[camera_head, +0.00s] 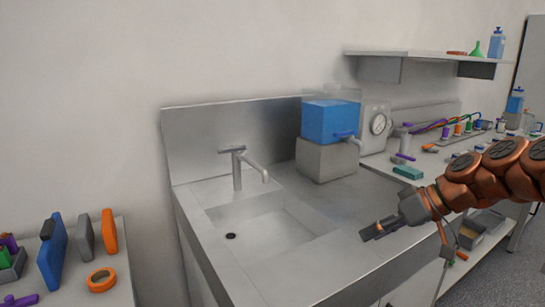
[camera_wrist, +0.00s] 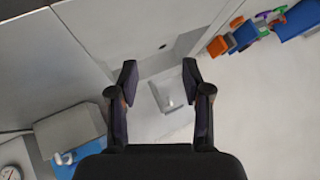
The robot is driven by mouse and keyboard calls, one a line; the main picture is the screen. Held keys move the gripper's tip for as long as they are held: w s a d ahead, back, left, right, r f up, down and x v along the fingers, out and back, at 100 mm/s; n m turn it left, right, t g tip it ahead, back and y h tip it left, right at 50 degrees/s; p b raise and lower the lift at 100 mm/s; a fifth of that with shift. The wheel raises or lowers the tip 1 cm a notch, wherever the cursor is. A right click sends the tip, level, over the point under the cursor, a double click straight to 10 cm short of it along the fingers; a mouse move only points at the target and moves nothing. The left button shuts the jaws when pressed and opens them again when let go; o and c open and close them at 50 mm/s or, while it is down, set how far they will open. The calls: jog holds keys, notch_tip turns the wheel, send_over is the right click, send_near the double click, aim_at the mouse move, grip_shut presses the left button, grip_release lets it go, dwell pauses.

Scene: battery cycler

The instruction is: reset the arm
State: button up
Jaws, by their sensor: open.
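My arm (camera_head: 490,178), copper-coloured with dark joints, reaches in from the right in the head view. My gripper (camera_head: 368,233) is above the front right part of the steel sink counter, pointing left. In the wrist view my gripper (camera_wrist: 159,75) has its two dark fingers spread apart with nothing between them. The sink basin (camera_head: 262,225) with its drain is left of the gripper, and the grey tap (camera_head: 238,168) stands behind the basin.
A blue water container (camera_head: 330,121) with a spigot stands on a grey block (camera_head: 325,160) behind the gripper. A gauge box (camera_head: 375,125) and small items sit on the right bench. A wall shelf (camera_head: 425,55) is above. A left table holds an orange tape roll (camera_head: 101,280).

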jog(key=s+a+f+m+g+h+b, duration=0.1)
jog(key=s+a+f+g+h, duration=0.1)
jog(key=s+a+f, duration=0.35)
jog(key=s+a+f+m+g+h+b, duration=0.1)
jog(key=s+a+f+g+h+b, duration=0.15)
jog(key=s+f, duration=0.6)
jog(key=s+d+f+m+g+h+b, duration=0.15)
jog(key=s+f, duration=0.25)
jog(key=s, duration=0.4)
jog(key=s+d+f+m+h+b, duration=0.1)
jog(key=s+d+f+m+h, duration=0.15)
jog(key=s+f, duration=0.45)
notch_tip(320, 180, up, 24)
jog(key=s+p, duration=0.2)
jog(key=p, duration=1.9)
jog(key=shift+s, duration=0.3)
